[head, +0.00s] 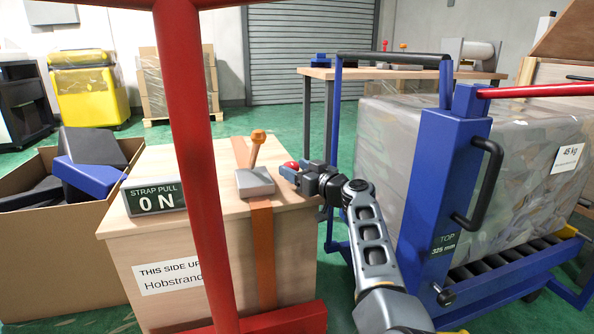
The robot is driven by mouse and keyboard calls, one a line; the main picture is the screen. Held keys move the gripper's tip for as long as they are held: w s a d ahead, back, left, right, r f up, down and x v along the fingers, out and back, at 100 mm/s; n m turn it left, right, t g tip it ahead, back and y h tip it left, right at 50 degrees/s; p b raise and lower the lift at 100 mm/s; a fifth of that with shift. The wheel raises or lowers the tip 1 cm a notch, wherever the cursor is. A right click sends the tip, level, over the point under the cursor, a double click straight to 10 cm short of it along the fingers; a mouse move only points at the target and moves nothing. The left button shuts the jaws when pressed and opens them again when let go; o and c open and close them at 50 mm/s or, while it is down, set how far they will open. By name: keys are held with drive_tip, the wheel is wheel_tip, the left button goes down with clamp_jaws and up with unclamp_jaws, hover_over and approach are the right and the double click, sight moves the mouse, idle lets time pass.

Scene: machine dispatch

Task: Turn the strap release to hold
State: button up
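A wooden crate (131,246) stands in the middle with an orange strap (264,262) running over its top and down its front. On the strap sits a grey ratchet block (255,182) with an orange-tipped lever (256,147) tilted slightly right of upright. A small red part (291,165) shows just right of the block, at my fingertips. My gripper (293,174) reaches in from the right, low over the crate top. Whether its fingers are open or closed on the red part cannot be made out. A display (154,198) on the crate reads "STRAP PULL 0 N".
A red upright post (193,150) stands in front of the crate, left of the lever. A blue frame (447,190) with a wrapped load (532,190) is on the right. An open cardboard box (60,250) is on the left.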

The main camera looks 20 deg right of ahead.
drive_tip(key=c, duration=0.8)
drive_tip(key=shift+a+h, duration=0.1)
drive_tip(key=shift+h, duration=0.2)
drive_tip(key=shift+s+a+m+t+h+p, duration=0.15)
drive_tip(key=shift+m+t+h+p, duration=0.15)
drive_tip(key=shift+m+h, duration=0.25)
drive_tip(key=shift+a+m+t+h+p, duration=0.15)
drive_tip(key=shift+m+t+h+p, duration=0.1)
drive_tip(key=shift+m+h, duration=0.3)
drive_tip(key=m+h+p, duration=0.1)
drive_tip(key=h+p, duration=0.2)
drive_tip(key=m+h+p, duration=0.1)
drive_tip(key=shift+a+r+m+h+p, duration=0.3)
drive_tip(key=shift+r+p, duration=0.05)
drive_tip(key=shift+r, duration=0.05)
drive_tip(key=h+p, duration=0.1)
drive_tip(key=m+h+p, duration=0.1)
drive_tip(key=shift+a+f+m+h+p, duration=0.1)
drive_tip(key=shift+f+m+h+p, duration=0.05)
drive_tip(key=shift+m+h+p, duration=0.2)
drive_tip(key=shift+f+m+h+p, duration=0.1)
drive_tip(key=shift+m+h+p, duration=0.2)
drive_tip(key=shift+p, duration=0.2)
drive_tip(key=shift+f+h, duration=0.15)
drive_tip(key=shift+h, duration=0.2)
